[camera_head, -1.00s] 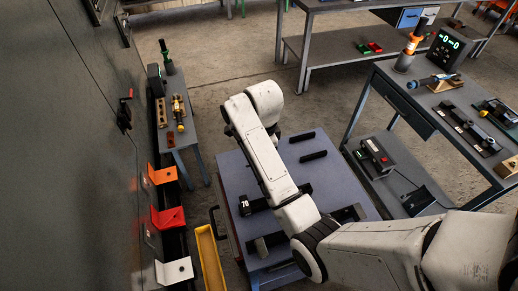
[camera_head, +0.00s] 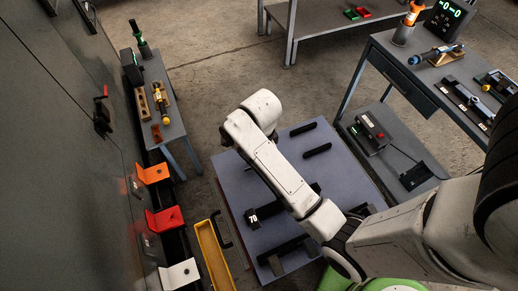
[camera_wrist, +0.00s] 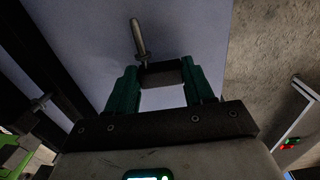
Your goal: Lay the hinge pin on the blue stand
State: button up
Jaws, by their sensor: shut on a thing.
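In the wrist view my gripper (camera_wrist: 160,76) has green fingers and dark pads, shut on a slim grey metal pin, the hinge pin (camera_wrist: 140,38). The pin sticks out past the fingertips with its thin end toward the top of the picture. It is over a pale bluish surface; I cannot tell the gap. In the head view my white arm reaches over the blue-grey table (camera_head: 238,185), and the gripper and pin are hidden. I cannot pick out a separate blue stand in either view.
Black bars (camera_head: 317,150) and a dark block with a white label (camera_head: 252,216) are on the table. A yellow tray (camera_head: 213,255) stands left of it. Orange (camera_head: 152,173), red (camera_head: 165,218) and white (camera_head: 180,274) brackets line the wall. A workbench (camera_head: 400,60) stands right.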

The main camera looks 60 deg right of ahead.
jog(key=shift+a+f, duration=0.15)
jog(key=shift+f, duration=0.45)
jog(key=shift+f, duration=0.15)
jog(key=o, duration=1)
jog(key=shift+o, duration=0.2)
